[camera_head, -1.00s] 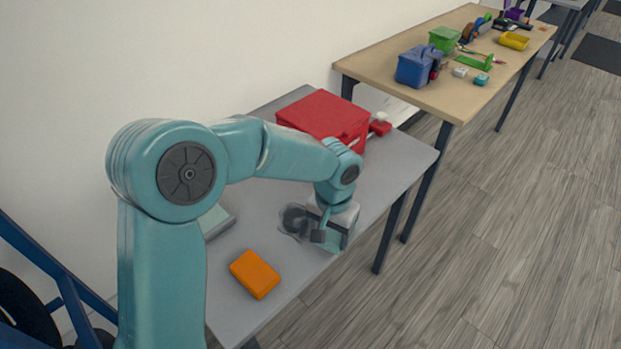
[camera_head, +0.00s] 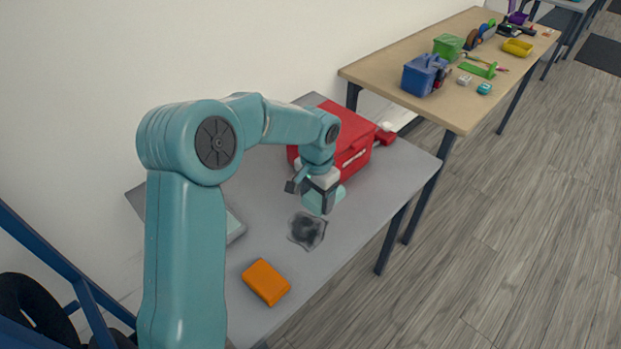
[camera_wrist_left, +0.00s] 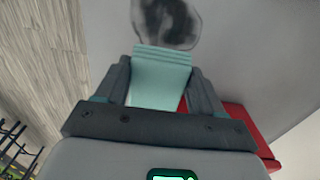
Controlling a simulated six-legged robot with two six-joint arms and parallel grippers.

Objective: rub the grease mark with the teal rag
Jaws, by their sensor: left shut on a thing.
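The grease mark (camera_head: 306,230) is a dark grey smudge on the grey table; it also shows at the top of the left wrist view (camera_wrist_left: 167,22). My left gripper (camera_head: 318,193) is shut on the teal rag (camera_head: 321,203), on the red box's side of the mark. In the left wrist view the pale teal rag (camera_wrist_left: 160,80) sits between the two dark fingers, its end close to the mark's edge. I cannot tell whether the rag touches the table. My right gripper is not in view.
A red box (camera_head: 352,145) stands behind the gripper, with a small red object (camera_head: 385,136) beside it. An orange block (camera_head: 265,282) lies near the table's front edge. A flat grey item (camera_head: 236,225) is partly behind my arm. A wooden table (camera_head: 408,98) stands beyond.

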